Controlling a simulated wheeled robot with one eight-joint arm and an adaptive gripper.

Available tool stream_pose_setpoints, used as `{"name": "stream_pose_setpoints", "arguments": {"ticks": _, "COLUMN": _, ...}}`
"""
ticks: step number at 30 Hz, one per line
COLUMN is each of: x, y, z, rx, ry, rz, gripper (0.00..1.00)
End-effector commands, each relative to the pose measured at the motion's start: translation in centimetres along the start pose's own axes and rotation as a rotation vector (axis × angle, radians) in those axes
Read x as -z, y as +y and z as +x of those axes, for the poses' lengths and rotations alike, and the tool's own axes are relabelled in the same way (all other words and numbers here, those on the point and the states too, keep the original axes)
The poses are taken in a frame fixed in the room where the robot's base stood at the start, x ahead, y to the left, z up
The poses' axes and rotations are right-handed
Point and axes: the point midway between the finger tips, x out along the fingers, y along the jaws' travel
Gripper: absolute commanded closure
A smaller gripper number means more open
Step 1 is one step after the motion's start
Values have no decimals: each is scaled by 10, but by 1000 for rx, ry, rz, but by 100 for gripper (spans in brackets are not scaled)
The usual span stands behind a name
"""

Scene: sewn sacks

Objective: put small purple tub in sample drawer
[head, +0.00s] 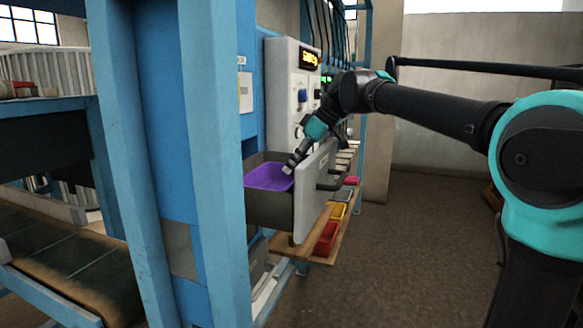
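The small purple tub (266,178) sits inside the sample drawer (268,210), which is pulled out from the blue machine. The drawer has dark sides and a light grey front panel with a dark handle. My gripper (290,165) reaches down from the upper right to the tub's right rim, just behind the drawer front. The fingers are small and dark here. I cannot tell whether they grip the rim or only rest beside it. The tub's lower part is hidden by the drawer wall.
Below the drawer, a wooden shelf (292,246) holds a red bin (326,238), a yellow bin (338,211) and other small bins. A control panel (285,90) is behind the drawer. A blue post (215,120) stands at the left, beside a conveyor (65,255). The floor at right is open.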

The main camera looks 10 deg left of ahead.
Motion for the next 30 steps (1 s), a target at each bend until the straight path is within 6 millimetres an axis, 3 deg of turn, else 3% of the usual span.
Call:
{"name": "stream_pose_setpoints", "arguments": {"ticks": 12, "x": -4, "y": 0, "z": 5, "rx": 0, "ry": 0, "rz": 0, "gripper": 100}}
{"name": "stream_pose_setpoints", "arguments": {"ticks": 18, "x": -4, "y": 0, "z": 5, "rx": 0, "ry": 0, "rz": 0, "gripper": 74}}
{"name": "stream_pose_setpoints", "arguments": {"ticks": 30, "x": -2, "y": 0, "z": -2, "rx": 0, "ry": 0, "rz": 1, "gripper": 74}}
